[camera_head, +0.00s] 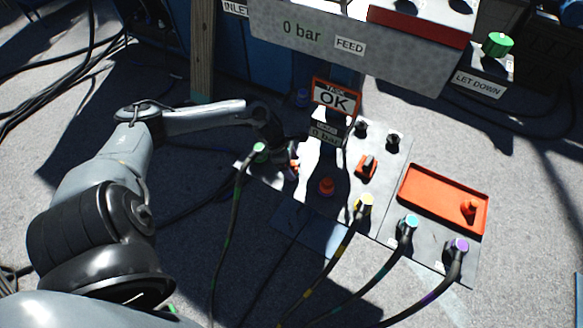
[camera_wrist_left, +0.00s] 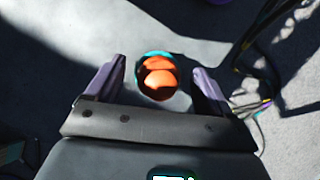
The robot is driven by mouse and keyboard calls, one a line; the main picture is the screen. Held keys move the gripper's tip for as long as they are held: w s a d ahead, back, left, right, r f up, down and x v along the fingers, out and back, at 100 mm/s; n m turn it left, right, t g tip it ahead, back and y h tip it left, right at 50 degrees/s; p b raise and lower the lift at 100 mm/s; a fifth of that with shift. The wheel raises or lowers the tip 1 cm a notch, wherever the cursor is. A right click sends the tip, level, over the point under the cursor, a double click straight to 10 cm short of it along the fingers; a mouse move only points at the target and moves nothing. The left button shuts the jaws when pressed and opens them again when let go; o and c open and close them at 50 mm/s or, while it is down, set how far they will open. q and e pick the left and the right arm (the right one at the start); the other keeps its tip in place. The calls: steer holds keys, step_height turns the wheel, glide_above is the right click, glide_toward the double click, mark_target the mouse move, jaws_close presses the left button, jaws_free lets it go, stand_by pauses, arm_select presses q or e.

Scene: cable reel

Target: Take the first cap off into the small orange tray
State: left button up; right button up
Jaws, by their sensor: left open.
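My left gripper (camera_head: 284,152) reaches in over the left end of the panel. In the left wrist view it is open, with one finger on each side of an orange cap (camera_wrist_left: 158,82). That cap sits on a fitting with a teal rim, and no contact with the fingers shows. In the head view an orange cap (camera_head: 294,167) shows partly beside the gripper. Another orange cap (camera_head: 326,187) stands on the panel to its right. The small orange tray (camera_head: 425,203) lies at the panel's right, with an orange cap-like piece (camera_head: 470,207) in it. My right gripper is not in view.
Cables with green (camera_head: 259,151), yellow (camera_head: 365,203), cyan (camera_head: 408,222) and purple (camera_head: 459,246) ends run across the front of the panel.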

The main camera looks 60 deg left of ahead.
arm_select(q)
steer(key=c, duration=1.3)
steer(key=shift+o, duration=0.2)
steer(key=shift+r, duration=0.1)
